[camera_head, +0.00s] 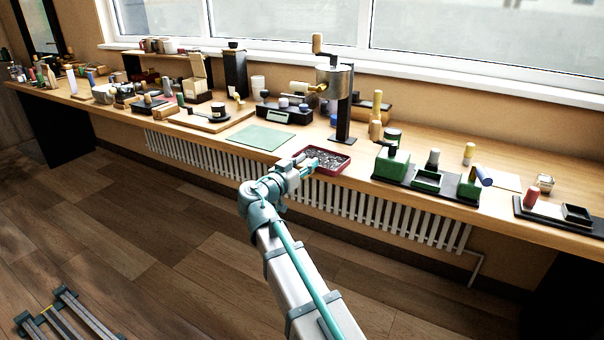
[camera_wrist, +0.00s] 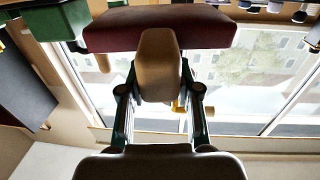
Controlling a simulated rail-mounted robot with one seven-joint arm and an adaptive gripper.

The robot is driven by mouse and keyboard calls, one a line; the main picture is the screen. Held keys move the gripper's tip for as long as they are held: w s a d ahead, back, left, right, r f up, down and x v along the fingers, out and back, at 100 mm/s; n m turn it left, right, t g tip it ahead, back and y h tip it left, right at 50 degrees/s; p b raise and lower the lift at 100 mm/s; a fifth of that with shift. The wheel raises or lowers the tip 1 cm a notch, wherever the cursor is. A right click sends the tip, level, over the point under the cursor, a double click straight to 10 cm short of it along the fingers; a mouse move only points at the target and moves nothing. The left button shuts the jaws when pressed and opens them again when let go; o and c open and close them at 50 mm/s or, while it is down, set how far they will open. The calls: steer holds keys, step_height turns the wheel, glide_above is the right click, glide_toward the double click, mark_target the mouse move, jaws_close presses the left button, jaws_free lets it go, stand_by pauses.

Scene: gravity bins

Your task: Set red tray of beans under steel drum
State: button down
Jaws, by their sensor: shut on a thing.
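The red tray (camera_head: 334,172) holds a layer of dark beans and is at the counter's front edge, a little in front of the drum's stand. I cannot tell whether it rests on the counter or is slightly raised. The steel drum (camera_head: 327,80) sits high on a dark upright stand (camera_head: 343,115), with a wooden-knobbed crank on top. My gripper (camera_head: 308,165) is shut on the tray's near left side. In the wrist view the tray's dark red wall (camera_wrist: 215,30) shows across the top, at my fingertips (camera_wrist: 160,50); its contents are hidden there.
A green mat (camera_head: 260,137) lies left of the tray. Green containers on a dark board (camera_head: 410,178) stand close at right. A black box with small cups (camera_head: 283,113) stands behind left. Wooden pegs (camera_head: 376,118) stand right of the stand. A radiator (camera_head: 220,160) runs below the counter.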

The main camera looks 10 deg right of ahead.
mark_target(319, 149)
steer(key=w+d+b, duration=0.1)
steer(key=w, duration=0.3)
steer(key=w+d+b, duration=0.2)
steer(key=w, duration=0.2)
steer(key=w+d+b, duration=0.2)
steer(key=w, duration=0.1)
steer(key=shift+w+d+f, duration=0.1)
steer(key=shift+w+f, duration=0.1)
steer(key=shift+w, duration=0.2)
steer(key=shift+w+d+f+b, duration=0.1)
steer(key=shift+w+f+b, duration=0.1)
steer(key=shift+b, duration=0.4)
steer(key=shift+s+f+b, duration=0.15)
steer(key=shift+f+b, duration=0.15)
steer(key=shift+b, duration=0.2)
steer(key=shift+f+b, duration=0.5)
steer(key=c, duration=0.7)
jaws_free()
steer(key=v, duration=1.2)
